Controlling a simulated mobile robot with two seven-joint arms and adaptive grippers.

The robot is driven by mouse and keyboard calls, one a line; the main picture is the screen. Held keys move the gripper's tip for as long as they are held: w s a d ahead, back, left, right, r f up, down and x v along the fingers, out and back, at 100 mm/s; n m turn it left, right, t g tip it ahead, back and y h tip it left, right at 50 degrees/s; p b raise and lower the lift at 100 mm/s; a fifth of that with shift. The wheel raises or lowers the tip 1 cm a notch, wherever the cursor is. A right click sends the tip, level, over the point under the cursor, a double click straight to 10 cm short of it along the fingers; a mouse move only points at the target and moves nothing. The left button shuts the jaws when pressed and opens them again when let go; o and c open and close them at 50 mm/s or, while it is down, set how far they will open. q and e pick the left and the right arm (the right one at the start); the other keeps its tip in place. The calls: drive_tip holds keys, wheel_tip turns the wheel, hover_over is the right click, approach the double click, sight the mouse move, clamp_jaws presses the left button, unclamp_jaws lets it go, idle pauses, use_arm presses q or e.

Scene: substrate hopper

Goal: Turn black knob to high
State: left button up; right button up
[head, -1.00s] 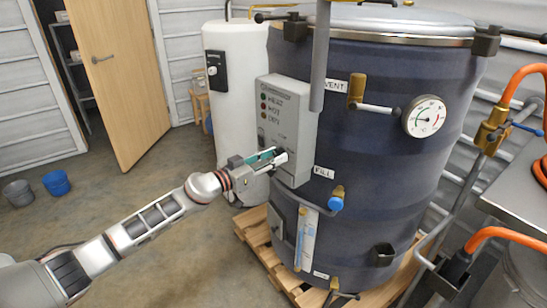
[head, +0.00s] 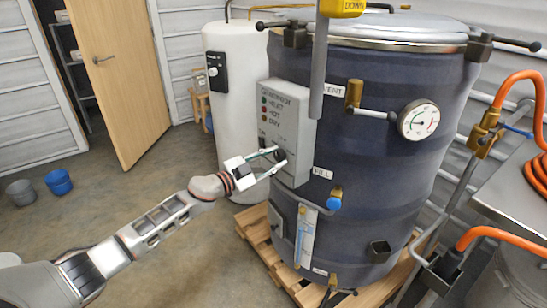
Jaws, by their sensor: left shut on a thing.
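The black knob (head: 281,156) is on the lower front of the grey control box (head: 290,105), which is mounted on the dark blue drum. My left gripper (head: 279,157) reaches in from the left with one finger above the knob and one below, shut on it. The fingertips partly hide the knob, and its pointer and any dial marks are too small to read. Small lamps labelled HEAT, HOT and a third word sit higher on the box. My right gripper is not in view.
The blue drum (head: 395,205) stands on a wooden pallet (head: 255,222). A grey vertical post (head: 319,75) hangs just right of the control box. A valve with a blue cap (head: 334,200) juts out below.

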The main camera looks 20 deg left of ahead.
use_arm(q)
drive_tip(key=m, duration=0.3)
drive_tip(key=shift+m, duration=0.4)
drive_tip(key=m, duration=0.3)
drive_tip(key=shift+m, duration=0.3)
drive_tip(key=m, duration=0.4)
drive_tip(key=shift+f+m, duration=0.1)
drive_tip(key=shift+m, duration=0.2)
drive_tip(key=m+b, duration=0.1)
drive_tip(key=m, duration=0.1)
drive_tip(key=shift+m, duration=0.9)
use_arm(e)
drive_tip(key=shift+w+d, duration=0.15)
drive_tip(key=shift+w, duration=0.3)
use_arm(q)
drive_tip(key=o, duration=1.1)
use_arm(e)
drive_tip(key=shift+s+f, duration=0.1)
